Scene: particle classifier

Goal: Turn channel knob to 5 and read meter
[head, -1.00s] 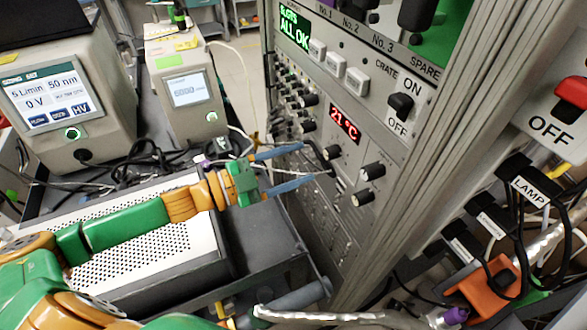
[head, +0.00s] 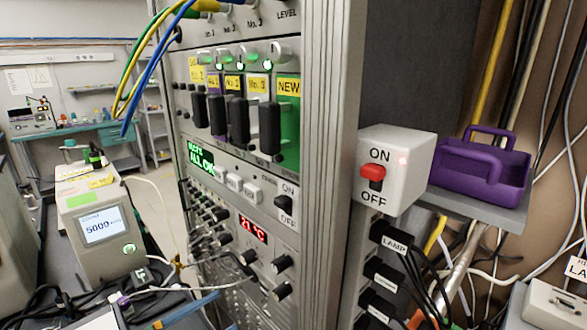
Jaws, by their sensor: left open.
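Black knobs line the lower rack panel, among them an upper right knob (head: 282,263) and a lower right knob (head: 283,290). I cannot tell which is the channel knob, as no channel numbers are legible. A red display (head: 253,229) reads 21 °C. A box with a small screen (head: 101,226) at left shows about 5009. I cannot tell which readout is the meter. My right gripper is out of view.
A white ON/OFF box (head: 397,165) with a red switch sticks out right of the rack post (head: 325,150). A purple basket (head: 482,175) sits on a shelf beyond. Black plugs (head: 392,238) hang below. Cables (head: 150,55) cross the rack's upper left.

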